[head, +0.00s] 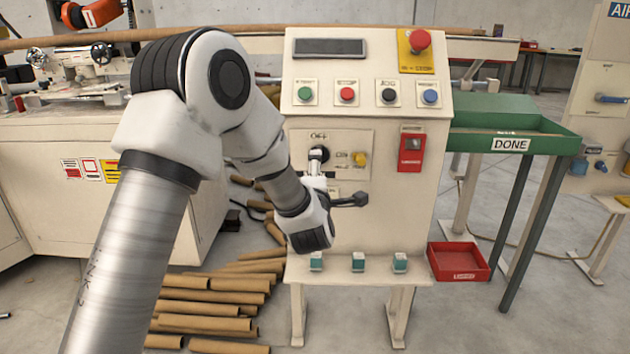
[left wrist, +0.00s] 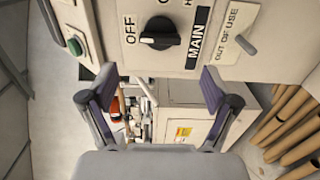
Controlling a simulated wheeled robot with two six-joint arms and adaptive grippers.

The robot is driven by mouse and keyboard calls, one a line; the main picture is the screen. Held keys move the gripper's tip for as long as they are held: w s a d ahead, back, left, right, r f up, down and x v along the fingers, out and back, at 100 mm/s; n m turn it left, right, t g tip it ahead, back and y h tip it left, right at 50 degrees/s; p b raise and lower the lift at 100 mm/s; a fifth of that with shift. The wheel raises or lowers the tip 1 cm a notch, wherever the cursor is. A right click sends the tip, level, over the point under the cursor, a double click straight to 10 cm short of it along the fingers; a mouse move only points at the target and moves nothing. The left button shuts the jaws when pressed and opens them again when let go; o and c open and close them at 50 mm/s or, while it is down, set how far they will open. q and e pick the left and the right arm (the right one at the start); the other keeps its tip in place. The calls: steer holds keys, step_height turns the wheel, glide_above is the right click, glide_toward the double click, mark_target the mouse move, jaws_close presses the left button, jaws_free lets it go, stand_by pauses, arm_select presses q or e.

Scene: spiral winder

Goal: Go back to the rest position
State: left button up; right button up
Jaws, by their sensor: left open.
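My left arm reaches in from the left in the head view, and its wrist is in front of the cream control panel (head: 450,140). My left gripper (left wrist: 157,88) is open and empty in the left wrist view, with its two fingers wide apart. In the head view the wrist hides part of it. The black main switch knob (left wrist: 160,33) with OFF and MAIN labels is beyond the fingertips, apart from them. It also shows in the head view (head: 318,154). My right gripper is in neither view.
The panel carries several buttons, a red emergency stop (head: 419,41) and a red box (head: 411,150). A green DONE table (head: 540,145) stands at the right, with a red bin (head: 458,262) below. Cardboard tubes (head: 215,309) lie on the floor. A machine bench (head: 40,155) is at the left.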

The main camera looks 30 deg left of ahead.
arm_select(q)
steer(key=shift+v, duration=1.95)
